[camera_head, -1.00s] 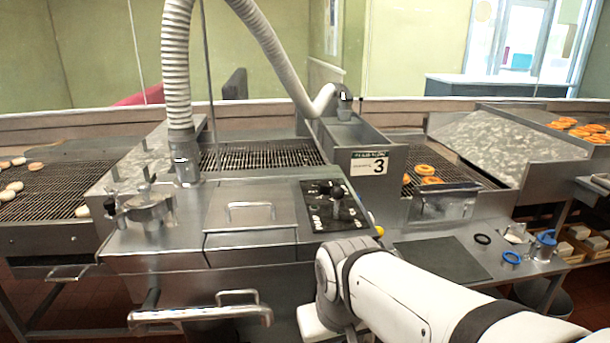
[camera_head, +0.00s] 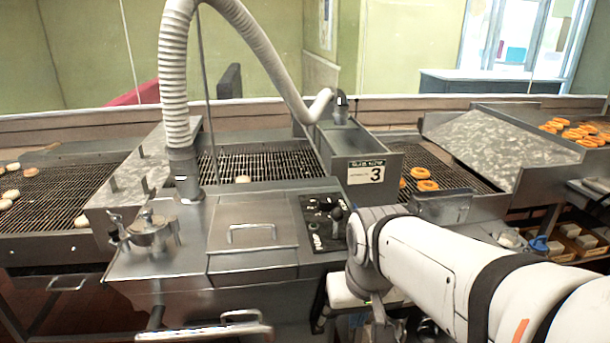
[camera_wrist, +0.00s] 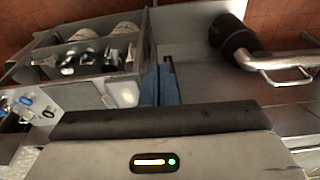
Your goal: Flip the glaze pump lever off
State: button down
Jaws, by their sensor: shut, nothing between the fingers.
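The black control panel (camera_head: 326,222) sits on the metal glaze machine, right of the hatch with a handle. Small dark controls stand on it, and a dark-knobbed lever (camera_head: 337,214) appears among them; its exact setting is too small to tell. My arm crosses in front, close to the panel's right edge. My gripper's blue fingers (camera_wrist: 160,84) are shut and empty in the wrist view. They are apart from the lever, which I cannot make out in the wrist view. In the head view the fingertips are not clear.
A hose (camera_head: 174,90) rises from the machine. The trough marked 3 (camera_head: 366,174) stands behind the panel. Conveyor mesh (camera_head: 262,160) carries doughnuts at the back. The wrist view shows a metal bar handle (camera_wrist: 285,60) at right and an open bin (camera_wrist: 75,65) of items at left.

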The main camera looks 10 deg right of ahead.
aim_at(336, 225)
jog(key=w+d+r+m+h, duration=0.2)
jog(key=w+r+m, duration=0.4)
jog(key=w+r, duration=1.45)
jog(key=shift+g, duration=0.3)
jog(key=p+x, duration=0.1)
jog(key=x, duration=0.8)
jog(key=shift+a+f, duration=0.15)
jog(key=s+a, duration=0.1)
jog(key=s+a+p, duration=0.1)
jog(key=s, duration=0.1)
jog(key=shift+s, duration=0.1)
jog(key=shift+a, duration=0.1)
